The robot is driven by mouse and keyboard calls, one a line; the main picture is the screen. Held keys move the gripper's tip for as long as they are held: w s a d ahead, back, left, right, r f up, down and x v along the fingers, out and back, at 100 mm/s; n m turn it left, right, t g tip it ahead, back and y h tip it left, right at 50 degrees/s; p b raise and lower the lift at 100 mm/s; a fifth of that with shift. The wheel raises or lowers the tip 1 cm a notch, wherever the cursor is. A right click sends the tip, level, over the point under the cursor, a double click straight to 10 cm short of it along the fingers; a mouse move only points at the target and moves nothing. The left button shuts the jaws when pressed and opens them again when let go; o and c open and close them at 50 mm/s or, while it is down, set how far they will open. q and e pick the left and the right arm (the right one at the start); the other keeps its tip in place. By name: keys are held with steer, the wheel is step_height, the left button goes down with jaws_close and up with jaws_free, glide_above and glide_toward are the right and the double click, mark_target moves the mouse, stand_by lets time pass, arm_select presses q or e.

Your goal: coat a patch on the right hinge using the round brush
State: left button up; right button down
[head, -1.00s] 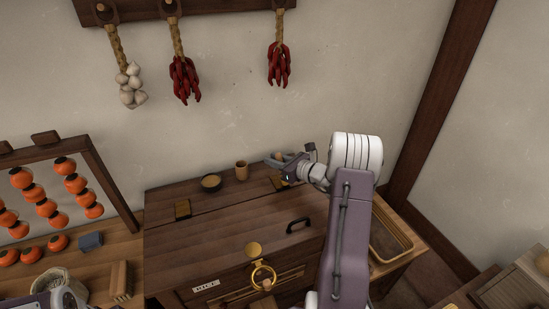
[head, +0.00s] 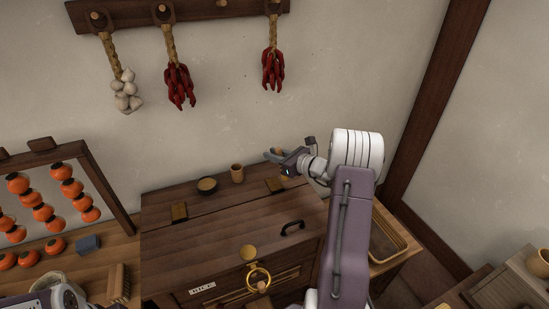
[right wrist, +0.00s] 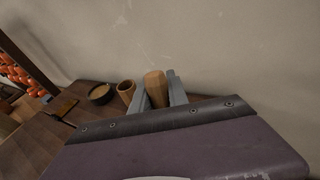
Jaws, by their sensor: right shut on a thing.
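The right hinge (head: 275,185) is a small brass plate on the dark wooden chest's lid, at its back right. My right gripper (head: 275,155) is just above and behind it. It is shut on a wooden piece, which I take for the round brush (right wrist: 155,89); its rounded wooden end shows between the fingers in the right wrist view. The bristles are hidden, and I cannot tell whether they touch the hinge. The left hinge (head: 180,212) is a similar plate. Part of my left arm shows at bottom left, without clear jaws.
A shallow bowl (head: 207,185) and a wooden cup (head: 237,173) stand at the back of the chest (head: 220,240). A rack of orange fruit (head: 45,205) stands left, a tray (head: 389,240) right. The wall is close behind.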

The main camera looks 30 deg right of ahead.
steer(key=shift+r+p, duration=1.35)
steer(key=shift+r, duration=1.05)
